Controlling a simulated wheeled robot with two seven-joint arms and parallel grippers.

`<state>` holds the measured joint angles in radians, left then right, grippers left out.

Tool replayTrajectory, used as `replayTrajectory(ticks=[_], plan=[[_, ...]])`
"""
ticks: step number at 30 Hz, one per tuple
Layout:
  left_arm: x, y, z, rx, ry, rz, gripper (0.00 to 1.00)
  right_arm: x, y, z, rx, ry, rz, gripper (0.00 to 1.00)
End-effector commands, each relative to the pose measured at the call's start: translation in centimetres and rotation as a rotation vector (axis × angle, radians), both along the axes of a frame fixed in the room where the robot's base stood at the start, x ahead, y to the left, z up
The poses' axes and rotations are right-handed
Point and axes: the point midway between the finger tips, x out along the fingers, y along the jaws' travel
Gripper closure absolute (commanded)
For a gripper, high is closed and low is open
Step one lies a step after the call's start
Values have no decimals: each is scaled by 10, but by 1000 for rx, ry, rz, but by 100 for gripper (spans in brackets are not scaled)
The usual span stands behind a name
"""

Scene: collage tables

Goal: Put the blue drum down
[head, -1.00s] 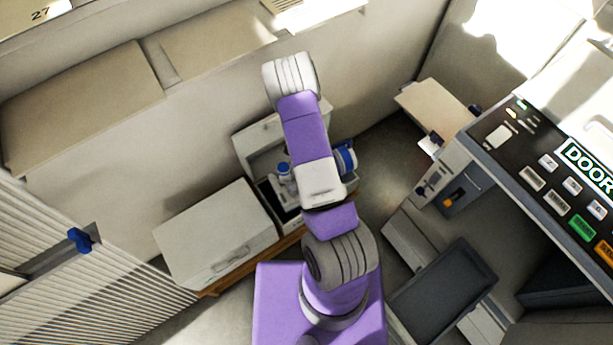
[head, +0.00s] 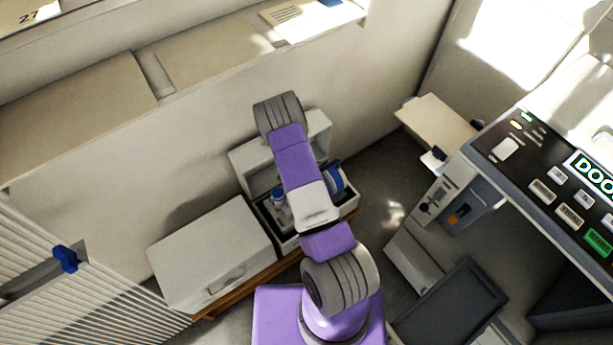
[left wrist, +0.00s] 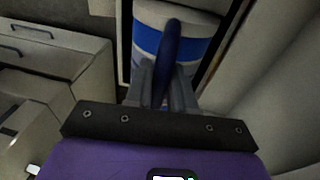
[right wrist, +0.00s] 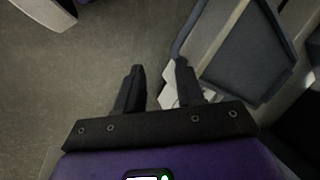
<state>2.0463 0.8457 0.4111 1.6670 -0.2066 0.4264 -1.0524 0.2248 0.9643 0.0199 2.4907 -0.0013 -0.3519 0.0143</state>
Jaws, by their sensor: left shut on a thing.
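In the left wrist view my left gripper (left wrist: 163,80) is shut on a narrow, upright dark blue piece (left wrist: 171,45). Right behind it stands a white cylinder with a broad blue band (left wrist: 145,38); I cannot tell whether the two are one body. In the head view a blue and white round thing (head: 334,178), seemingly the blue drum, shows beside my purple arm, over an open pale box (head: 286,240). My left gripper is hidden by the arm there. My right gripper (right wrist: 160,70) is open and empty above the floor in the right wrist view.
A small white and blue item (head: 279,198) is in the open box. A closed pale cabinet (head: 212,255) stands to its left. A control panel (head: 540,175) and a dark tray (head: 450,302) are at right. Grey floor (head: 385,185) is bare between box and panel.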

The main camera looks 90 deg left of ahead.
Motion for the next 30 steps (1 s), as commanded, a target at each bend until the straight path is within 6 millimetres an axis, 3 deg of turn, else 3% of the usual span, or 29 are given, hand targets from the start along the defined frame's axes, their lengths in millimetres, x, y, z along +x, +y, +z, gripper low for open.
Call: replayTrajectory(ticks=[4,30], plan=[[1,1,-17,3,0,-2,100,0,0,-8,0,0,0,62],[0,1,-29,3,1,-1,100,0,0,-12,0,0,0,62]])
